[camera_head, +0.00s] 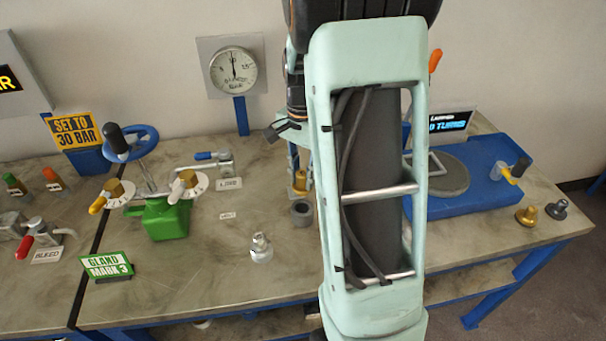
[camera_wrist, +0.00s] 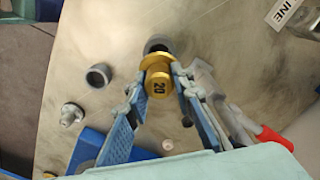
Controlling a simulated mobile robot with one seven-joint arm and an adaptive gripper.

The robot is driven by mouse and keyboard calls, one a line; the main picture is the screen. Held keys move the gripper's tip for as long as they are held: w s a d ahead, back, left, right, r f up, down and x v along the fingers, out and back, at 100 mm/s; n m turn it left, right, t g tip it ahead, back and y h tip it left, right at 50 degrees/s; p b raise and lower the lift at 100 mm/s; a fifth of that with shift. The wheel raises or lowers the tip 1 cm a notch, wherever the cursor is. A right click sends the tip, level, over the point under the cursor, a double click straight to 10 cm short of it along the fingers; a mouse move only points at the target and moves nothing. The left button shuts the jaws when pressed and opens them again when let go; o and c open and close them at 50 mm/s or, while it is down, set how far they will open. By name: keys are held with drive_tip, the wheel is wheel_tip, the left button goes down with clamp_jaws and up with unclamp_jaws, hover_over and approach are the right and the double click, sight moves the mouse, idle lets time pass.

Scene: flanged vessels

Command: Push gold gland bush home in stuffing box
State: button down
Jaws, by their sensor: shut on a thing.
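The gold gland bush, marked 20, is between my fingertips in the wrist view (camera_wrist: 158,82). In the head view it shows just left of my arm (camera_head: 300,181). My gripper (camera_wrist: 158,88) is shut on it. A dark grey cylindrical socket (camera_wrist: 158,45), likely the stuffing box, lies directly beyond the bush's wider flange and is partly covered by it. I cannot tell whether the bush touches it or how far it is in.
A loose grey ring (camera_wrist: 97,76) and a silver fitting (camera_wrist: 72,114) stand nearby. A blue base (camera_head: 470,195), another gold piece (camera_head: 526,215) and a dark knob-like piece (camera_head: 557,209) are at right.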

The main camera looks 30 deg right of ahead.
sight(303, 189)
drive_tip(key=shift+f+b, duration=1.65)
drive_tip(key=shift+f, duration=0.85)
drive_tip(key=shift+f, duration=0.2)
drive_tip(key=shift+f+b, duration=0.95)
drive_tip(key=shift+f, duration=0.3)
drive_tip(key=c, duration=1.6)
unclamp_jaws()
